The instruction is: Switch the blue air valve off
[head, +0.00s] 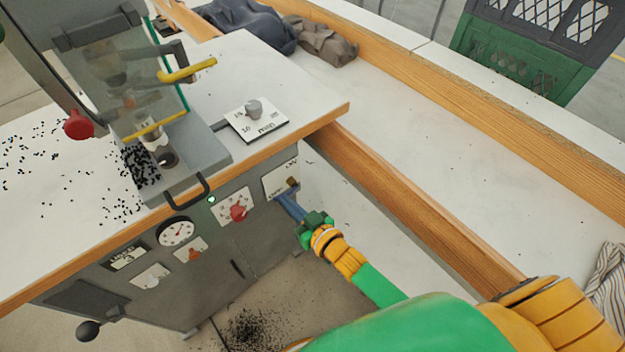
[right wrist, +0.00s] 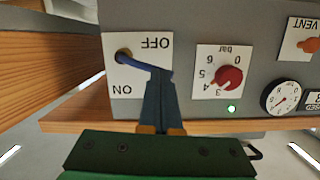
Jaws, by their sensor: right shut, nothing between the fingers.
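The blue air valve shows in the right wrist view, where the picture is upside down. Its brass pivot and blue lever (right wrist: 145,64) sit on a white plate (right wrist: 118,76) marked OFF at the top and ON at the bottom. The lever points right and slightly down, between the two words. My right gripper (right wrist: 161,84) is shut and empty, its fingertips at the lever's free end; I cannot tell if they touch. In the head view my right gripper (head: 289,205) reaches the valve plate (head: 278,181), and its fingers hide much of the lever. My left gripper is not in view.
A red pressure knob (right wrist: 229,77), a gauge (right wrist: 282,96) and an orange vent knob (right wrist: 309,45) share the panel. The press (head: 160,110) stands on the white tabletop above. A wooden beam (head: 400,205) runs close beside the arm. Black specks lie on the table and floor.

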